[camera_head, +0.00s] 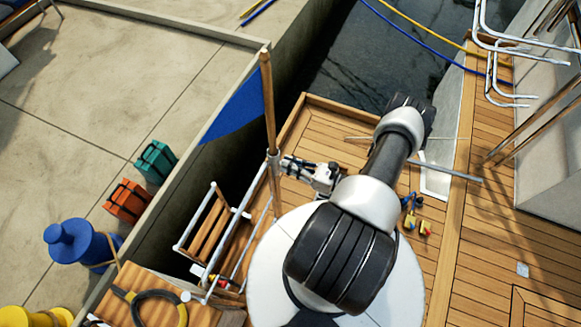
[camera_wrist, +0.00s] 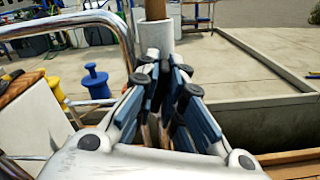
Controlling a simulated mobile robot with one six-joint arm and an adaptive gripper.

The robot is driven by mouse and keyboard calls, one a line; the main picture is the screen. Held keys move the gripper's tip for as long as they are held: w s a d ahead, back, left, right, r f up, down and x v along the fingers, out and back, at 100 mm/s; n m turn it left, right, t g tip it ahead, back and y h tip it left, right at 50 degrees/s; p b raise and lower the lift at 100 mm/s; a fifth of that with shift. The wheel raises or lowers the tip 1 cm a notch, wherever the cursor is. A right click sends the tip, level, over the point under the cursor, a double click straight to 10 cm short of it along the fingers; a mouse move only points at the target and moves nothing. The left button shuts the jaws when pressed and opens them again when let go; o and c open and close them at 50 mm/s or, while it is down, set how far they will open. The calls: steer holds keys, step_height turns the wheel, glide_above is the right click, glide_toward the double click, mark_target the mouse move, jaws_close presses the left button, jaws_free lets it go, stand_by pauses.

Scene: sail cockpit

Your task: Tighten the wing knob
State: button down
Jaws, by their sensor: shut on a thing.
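A wooden flagpole (camera_head: 268,105) with a blue flag (camera_head: 238,108) stands upright in a pale socket (camera_head: 273,158) at the stern rail. In the wrist view, the white socket (camera_wrist: 155,38) and the brown pole (camera_wrist: 155,10) are straight ahead of the fingers. My gripper (camera_head: 284,163) reaches in from the right, its fingertips at the side of the socket. The wrist view shows the fingers (camera_wrist: 162,68) closed in on the wing knob at the socket. The knob itself is hidden by the fingers, so its turn angle cannot be seen.
A metal rail and ladder (camera_head: 205,228) stand left of the socket. Teak deck (camera_head: 470,250) lies right of my arm, with small yellow and blue items (camera_head: 416,215) on it. Teal (camera_head: 155,161) and orange cases (camera_head: 127,201) and a blue bollard (camera_head: 85,243) are on the quay.

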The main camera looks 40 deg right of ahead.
steer(key=m+b, duration=0.1)
steer(key=m, duration=0.1)
steer(key=m+b, duration=0.1)
steer(key=shift+f+m, duration=0.2)
steer(key=shift+m, duration=0.2)
steer(key=m+b, duration=0.2)
steer(key=m, duration=0.1)
steer(key=shift+d+m, duration=0.1)
steer(key=shift+m, duration=0.2)
steer(key=m+b, duration=0.1)
steer(key=m, duration=0.2)
steer(key=shift+f+m, duration=0.1)
steer(key=shift+m, duration=1.7)
steer(key=c, duration=1.7)
jaws_free()
steer(key=shift+d, duration=0.1)
